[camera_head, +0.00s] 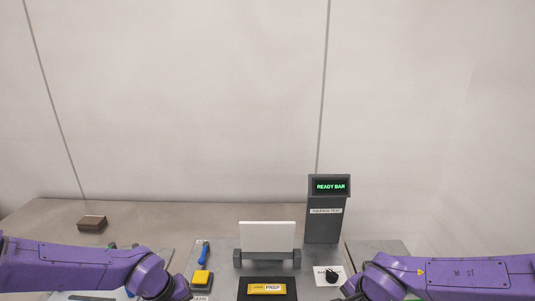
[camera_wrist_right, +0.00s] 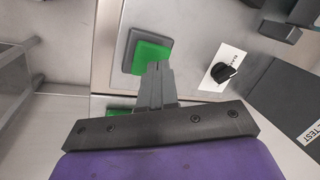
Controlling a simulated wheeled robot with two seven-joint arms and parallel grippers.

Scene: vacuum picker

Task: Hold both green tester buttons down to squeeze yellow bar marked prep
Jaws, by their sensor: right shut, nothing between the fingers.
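The yellow bar marked PREP (camera_head: 267,288) lies in a dark holder at the bottom centre of the head view. In the right wrist view, a square green button (camera_wrist_right: 151,56) sits in a grey frame on a metal panel. My right gripper (camera_wrist_right: 157,68) is shut and empty, its fingertips overlapping the button's lower edge; I cannot tell whether they touch it. A second green patch (camera_wrist_right: 121,110) shows beside the fingers, partly hidden. In the head view both purple arms reach the bottom edge, and my left gripper is out of frame.
A dark post carries a READY BAR display (camera_head: 330,186). A black knob (camera_head: 332,276) sits on a white label beside my right arm. A white upright panel (camera_head: 267,237) stands behind the bar. A yellow block (camera_head: 201,279), a blue tool (camera_head: 204,252) and a brown box (camera_head: 92,223) are further left.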

